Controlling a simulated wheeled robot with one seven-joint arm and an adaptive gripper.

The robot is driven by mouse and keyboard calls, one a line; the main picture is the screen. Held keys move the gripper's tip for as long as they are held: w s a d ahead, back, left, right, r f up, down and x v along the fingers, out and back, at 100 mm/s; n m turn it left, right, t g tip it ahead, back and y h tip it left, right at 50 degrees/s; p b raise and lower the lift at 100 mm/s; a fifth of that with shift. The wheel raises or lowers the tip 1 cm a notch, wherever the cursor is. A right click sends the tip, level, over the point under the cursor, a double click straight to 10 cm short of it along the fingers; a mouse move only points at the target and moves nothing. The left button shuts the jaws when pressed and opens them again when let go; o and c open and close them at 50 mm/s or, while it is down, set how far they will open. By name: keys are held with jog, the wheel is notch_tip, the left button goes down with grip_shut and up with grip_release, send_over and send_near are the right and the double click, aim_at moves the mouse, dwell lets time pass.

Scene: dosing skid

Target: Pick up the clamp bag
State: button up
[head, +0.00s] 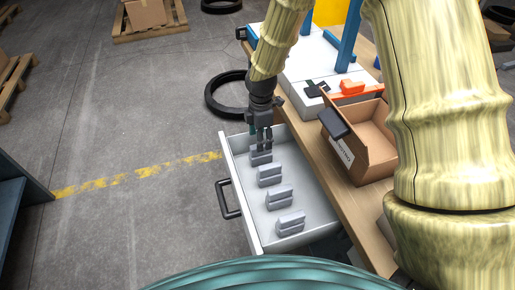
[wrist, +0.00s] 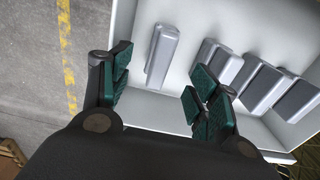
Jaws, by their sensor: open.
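Several similar grey ridged packets lie in a row in the open white drawer (head: 308,207); I take these to be clamp bags, and no label shows on them. The farthest clamp bag (head: 261,158) is just under my gripper (head: 264,140), which points down into the drawer's far end. In the wrist view my gripper (wrist: 160,92) is open, with green-padded fingers apart. That clamp bag (wrist: 161,57) shows in the space between the fingers, toward the top of the picture. No contact is visible.
The other grey packets (head: 270,177) lie nearer in the drawer. A drawer handle (head: 228,199) sticks out at the left. An open cardboard box (head: 370,152) stands on the wooden bench to the right. A black ring (head: 226,108) lies on the floor behind.

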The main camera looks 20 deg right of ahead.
aim_at(261, 156)
notch_tip(261, 156, down, 4)
jog(key=shift+w+f, duration=0.1)
jog(key=shift+f, duration=0.15)
jog(key=shift+f+p, duration=0.45)
jog(key=shift+f, duration=2.5)
jog(key=c, duration=1.2)
